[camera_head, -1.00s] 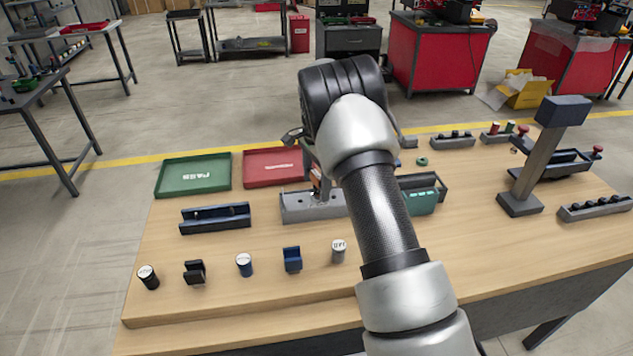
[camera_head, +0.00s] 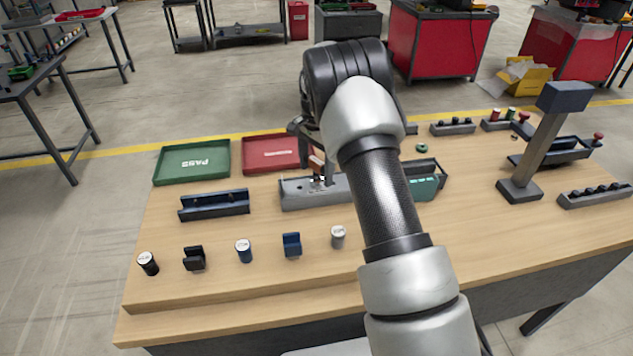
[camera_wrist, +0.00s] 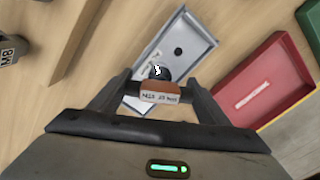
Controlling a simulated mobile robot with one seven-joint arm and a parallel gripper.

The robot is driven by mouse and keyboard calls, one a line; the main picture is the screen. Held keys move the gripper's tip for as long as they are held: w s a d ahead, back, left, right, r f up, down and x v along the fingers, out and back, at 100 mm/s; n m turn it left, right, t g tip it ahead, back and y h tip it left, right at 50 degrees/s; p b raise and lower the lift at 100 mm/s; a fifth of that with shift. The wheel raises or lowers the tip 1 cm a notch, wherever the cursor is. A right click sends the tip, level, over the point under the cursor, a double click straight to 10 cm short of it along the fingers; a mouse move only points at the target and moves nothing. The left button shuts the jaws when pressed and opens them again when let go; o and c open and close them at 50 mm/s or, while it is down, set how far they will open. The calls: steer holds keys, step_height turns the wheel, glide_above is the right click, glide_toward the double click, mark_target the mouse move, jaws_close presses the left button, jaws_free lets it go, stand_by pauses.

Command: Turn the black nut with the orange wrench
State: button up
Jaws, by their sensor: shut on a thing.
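The orange wrench (camera_wrist: 160,92) is clamped between the two fingers of my gripper (camera_wrist: 158,98) in the wrist view. It carries a light label with small print. In the head view the wrench (camera_head: 316,165) shows as an orange-brown piece above the grey block (camera_head: 296,194), partly behind my arm. In the wrist view a dark round part, probably the black nut (camera_wrist: 160,73), sits on the grey block (camera_wrist: 200,40) just beyond the wrench. I cannot tell whether the wrench's jaw is around it. The nut is not clear in the head view.
A green tray (camera_head: 166,179) and a red tray (camera_head: 252,166) lie behind the block. A dark blue rack (camera_head: 214,205) is to its left. Several small cylinders and holders line the front. A grey post (camera_head: 535,150) stands at right.

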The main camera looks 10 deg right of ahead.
mark_target(316, 161)
steer(key=shift+r, duration=0.1)
steer(key=shift+r+p, duration=1.45)
steer(key=shift+r, duration=1)
